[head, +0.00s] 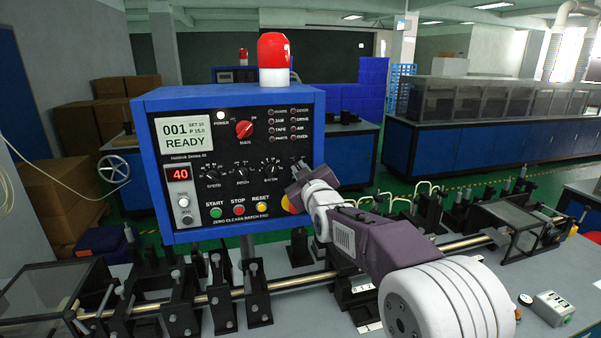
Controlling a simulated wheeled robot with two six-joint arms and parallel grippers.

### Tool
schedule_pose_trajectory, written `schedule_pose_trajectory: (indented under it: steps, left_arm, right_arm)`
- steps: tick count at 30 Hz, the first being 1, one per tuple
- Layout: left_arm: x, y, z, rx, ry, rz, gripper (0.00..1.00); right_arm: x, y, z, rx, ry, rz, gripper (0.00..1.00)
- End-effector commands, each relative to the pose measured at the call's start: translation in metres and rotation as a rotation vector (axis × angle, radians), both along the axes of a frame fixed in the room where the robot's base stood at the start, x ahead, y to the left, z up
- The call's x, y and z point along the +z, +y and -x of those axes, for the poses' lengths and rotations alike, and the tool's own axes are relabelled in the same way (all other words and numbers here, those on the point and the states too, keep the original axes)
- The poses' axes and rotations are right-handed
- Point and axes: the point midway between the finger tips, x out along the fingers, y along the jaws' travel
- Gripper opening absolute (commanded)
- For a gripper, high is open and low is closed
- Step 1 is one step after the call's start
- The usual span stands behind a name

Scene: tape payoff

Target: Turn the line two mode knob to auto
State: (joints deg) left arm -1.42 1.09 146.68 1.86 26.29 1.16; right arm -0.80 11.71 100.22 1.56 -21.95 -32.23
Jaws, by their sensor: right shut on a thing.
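The blue-framed control panel (232,97) stands upright in the head view, left of centre. Its face carries a red main knob (244,129) and a row of black knobs: speed (212,174), pitch (242,173) and a third (270,171). I cannot read a line two mode label. My right gripper (294,189) is at the panel's lower right, its arm coming from the lower right. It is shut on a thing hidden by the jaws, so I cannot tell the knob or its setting. My left gripper is not in view.
Green start (215,212), red stop (239,210) and yellow reset (261,207) buttons lie below the knobs. A yellow part (287,204) shows beside my gripper. Black stands and a metal rod (300,281) run below the panel. A small button box (553,308) sits at right.

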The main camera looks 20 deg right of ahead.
Motion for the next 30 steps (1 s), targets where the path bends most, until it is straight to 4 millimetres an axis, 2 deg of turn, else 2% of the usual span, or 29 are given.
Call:
schedule_pose_trajectory:
  steps: [8, 9, 11, 12, 23, 26, 30]
  left_arm:
    - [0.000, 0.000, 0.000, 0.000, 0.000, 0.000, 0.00]
    - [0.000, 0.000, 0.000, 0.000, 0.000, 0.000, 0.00]
    - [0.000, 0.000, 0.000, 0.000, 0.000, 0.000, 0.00]
    - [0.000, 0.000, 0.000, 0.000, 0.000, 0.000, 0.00]
    - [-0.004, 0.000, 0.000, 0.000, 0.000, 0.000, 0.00]
    - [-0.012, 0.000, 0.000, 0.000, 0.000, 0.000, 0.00]
    - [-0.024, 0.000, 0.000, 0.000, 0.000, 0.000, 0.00]
  right_arm:
    - [0.000, 0.000, 0.000, 0.000, 0.001, 0.004, 0.00]
    - [0.000, 0.000, 0.000, 0.001, 0.000, 0.004, 0.13]
    - [0.000, 0.000, 0.000, 0.000, 0.001, 0.004, 0.30]
    - [0.000, 0.000, 0.000, 0.001, 0.001, 0.003, 0.32]
    - [-0.001, 0.000, 0.006, 0.001, -0.001, 0.002, 0.32]
    - [-0.003, 0.000, 0.021, 0.000, -0.002, 0.002, 0.32]
    - [-0.003, 0.000, 0.052, 0.001, -0.003, 0.003, 0.32]
